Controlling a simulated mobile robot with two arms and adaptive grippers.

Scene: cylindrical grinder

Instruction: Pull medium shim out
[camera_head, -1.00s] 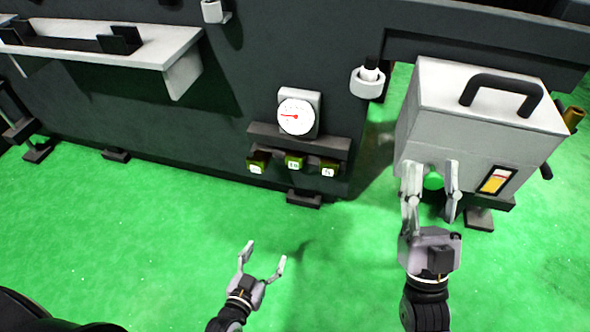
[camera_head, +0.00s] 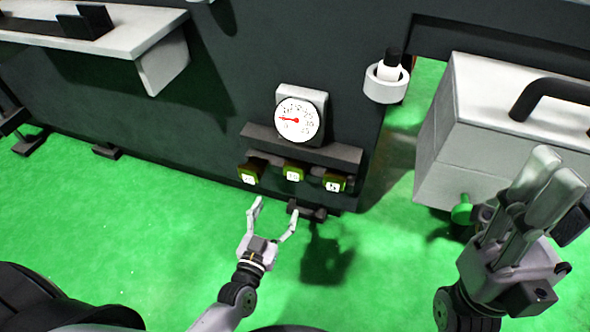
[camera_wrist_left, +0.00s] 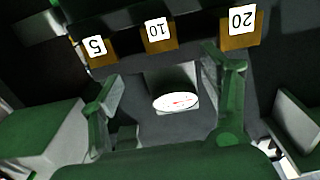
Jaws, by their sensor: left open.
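Three yellow-green shims with white labels hang in a row under a dark ledge below the dial gauge. The medium shim (camera_head: 294,172) is the middle one; its label reads 10 in the left wrist view (camera_wrist_left: 159,32), where the labels appear upside down. The other shims there are labelled 5 (camera_wrist_left: 96,48) and 20 (camera_wrist_left: 240,26). My left gripper (camera_head: 275,207) is open and empty, below the shim row and apart from it. My right gripper (camera_head: 555,172) is raised at the right, near the grey box; its finger gap is hard to judge.
The dial gauge (camera_head: 299,119) sits just above the dark ledge (camera_head: 303,147). A grey box with a black handle (camera_head: 480,130) stands at the right, with a green knob (camera_head: 462,210). A white cup-like holder (camera_head: 386,82) is on the machine wall. The green floor in front is clear.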

